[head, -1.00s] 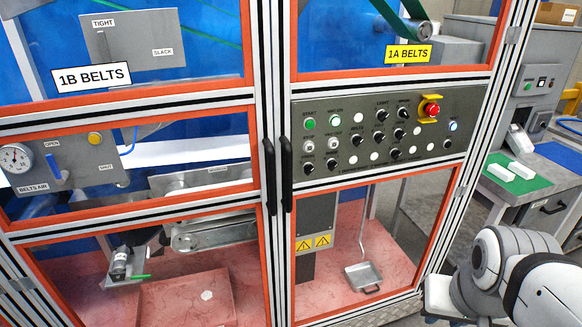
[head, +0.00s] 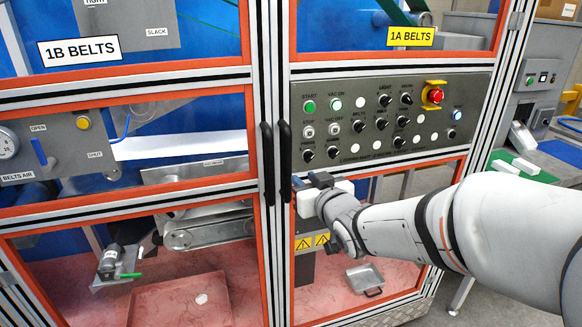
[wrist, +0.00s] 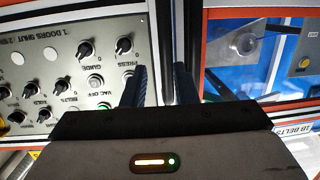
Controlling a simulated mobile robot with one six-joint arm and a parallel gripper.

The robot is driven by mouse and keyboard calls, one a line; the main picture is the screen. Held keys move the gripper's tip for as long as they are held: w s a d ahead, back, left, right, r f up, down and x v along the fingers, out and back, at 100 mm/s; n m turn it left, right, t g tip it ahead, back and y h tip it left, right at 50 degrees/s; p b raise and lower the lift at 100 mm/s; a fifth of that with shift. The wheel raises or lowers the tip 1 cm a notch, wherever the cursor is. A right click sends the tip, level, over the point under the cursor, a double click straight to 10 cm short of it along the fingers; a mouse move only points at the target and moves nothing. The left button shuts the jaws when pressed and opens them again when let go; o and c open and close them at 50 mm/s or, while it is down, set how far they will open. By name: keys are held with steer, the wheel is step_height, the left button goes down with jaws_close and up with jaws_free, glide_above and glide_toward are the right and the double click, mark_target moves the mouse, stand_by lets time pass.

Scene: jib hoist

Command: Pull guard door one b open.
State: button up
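Guard door one b is the left framed panel with the white "1B BELTS" label (head: 79,48), which also shows in the wrist view (wrist: 295,127). Its upright black handle (head: 268,163) is at the door's right edge, beside the matching handle (head: 285,160) of the 1A door. Both doors look shut, their frames side by side. My gripper (head: 308,181) is just right of the two handles, near their lower part. In the wrist view my gripper (wrist: 160,86) has its two fingers apart in front of the door frames. Whether a handle lies between them is unclear.
A control panel (head: 375,125) with several knobs, buttons and a red emergency stop (head: 435,95) is right behind my gripper, close to it. A bench with a green mat (head: 530,170) stands at the right. Behind the door glass are belts and a red tray (head: 180,305).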

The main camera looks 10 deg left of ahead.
mark_target(272, 166)
steer(key=a+y, duration=0.1)
steer(key=a+n, duration=0.1)
steer(key=a, duration=0.1)
steer(key=a+y, duration=0.1)
steer(key=a, duration=0.1)
steer(key=shift+s+a+r+y, duration=0.15)
steer(key=shift+r+y, duration=0.15)
steer(key=p+x, duration=0.1)
steer(key=x, duration=0.6)
steer(key=shift+p, duration=0.3)
jaws_close()
